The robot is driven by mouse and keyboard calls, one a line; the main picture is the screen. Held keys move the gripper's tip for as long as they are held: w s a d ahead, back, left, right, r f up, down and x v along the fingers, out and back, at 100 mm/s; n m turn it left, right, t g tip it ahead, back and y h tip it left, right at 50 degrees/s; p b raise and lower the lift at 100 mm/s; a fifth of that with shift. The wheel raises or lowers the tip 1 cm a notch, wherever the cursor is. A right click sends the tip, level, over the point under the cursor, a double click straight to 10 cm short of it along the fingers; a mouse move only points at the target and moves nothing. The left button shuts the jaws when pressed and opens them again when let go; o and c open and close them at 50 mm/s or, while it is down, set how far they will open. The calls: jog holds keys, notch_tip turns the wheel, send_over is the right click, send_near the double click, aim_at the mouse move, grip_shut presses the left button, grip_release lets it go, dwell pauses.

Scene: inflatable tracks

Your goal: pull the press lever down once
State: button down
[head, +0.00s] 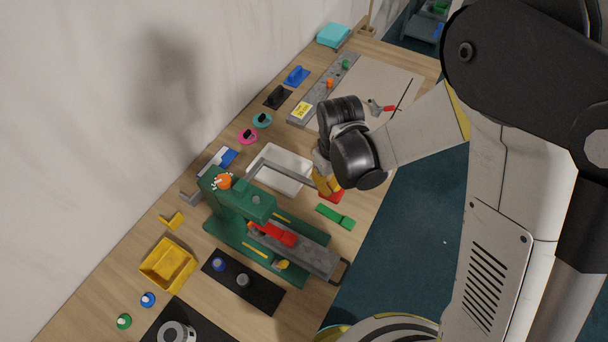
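The green press (240,203) stands on the wooden bench, with an orange knob (224,181) on top. A grey bar that looks like its lever (285,175) rises from the press head and runs right toward my gripper. My gripper (326,184) is at the right end of this bar, beneath my dark wrist joints. Yellow and red parts show there; I cannot tell which belong to the gripper and which to a handle. The fingertips are mostly hidden, so neither their opening nor any contact with the lever is clear. A red block (274,233) lies on the press's grey slide (308,257).
A white tray (267,184) lies behind the lever. A green block (335,217) lies to the right of the press. A yellow bin (168,265) and a black plate with knobs (257,292) are in front. A grey rail (323,90) lies farther back. The wall borders the bench's left side.

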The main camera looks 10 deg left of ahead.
jog(key=shift+f+b, duration=1.75)
jog(key=shift+f, duration=0.2)
notch_tip(320, 180, up, 13)
jog(key=p, duration=0.8)
jog(key=shift+r, duration=0.15)
jog(key=s+d+f+m+t+b, duration=0.3)
jog(key=d+f+b, duration=0.5)
jog(key=b, duration=0.8)
jog(key=s+d+f+m+t+b, duration=0.4)
jog(key=d+f+b, duration=0.4)
jog(key=d+b, duration=0.4)
jog(key=m+b, duration=0.1)
jog(key=b, duration=0.4)
jog(key=shift+d, duration=0.4)
jog(key=shift+f, duration=0.2)
